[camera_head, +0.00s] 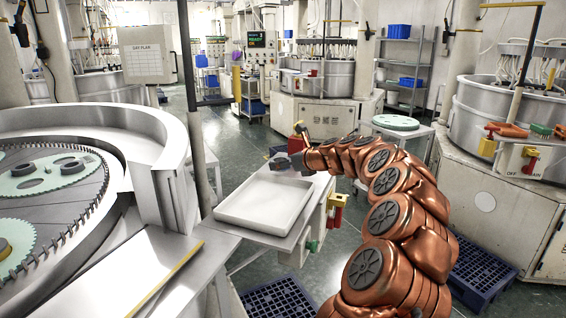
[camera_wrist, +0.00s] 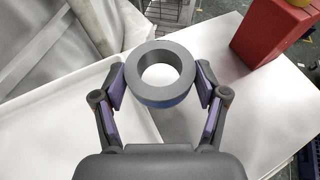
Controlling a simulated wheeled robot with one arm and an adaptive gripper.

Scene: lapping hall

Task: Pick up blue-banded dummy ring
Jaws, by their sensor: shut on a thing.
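The blue-banded dummy ring (camera_wrist: 160,97) is a thick grey ring with a blue band low on its side, in the middle of the wrist view. My gripper (camera_wrist: 160,84) has its purple-padded fingers closed on the ring from both sides. In the head view my gripper (camera_head: 300,163) is small, over the far end of the steel table beyond the white tray; the ring is hard to make out there. I cannot tell whether the ring touches the table or is just above it.
The shallow white tray (camera_head: 228,218) sits on the steel table (camera_head: 257,238), left of the ring in the wrist view. A red box (camera_wrist: 272,38) stands on the table at the right. The large lapping machine (camera_head: 150,135) is at the left. A blue pallet (camera_head: 280,299) lies on the floor.

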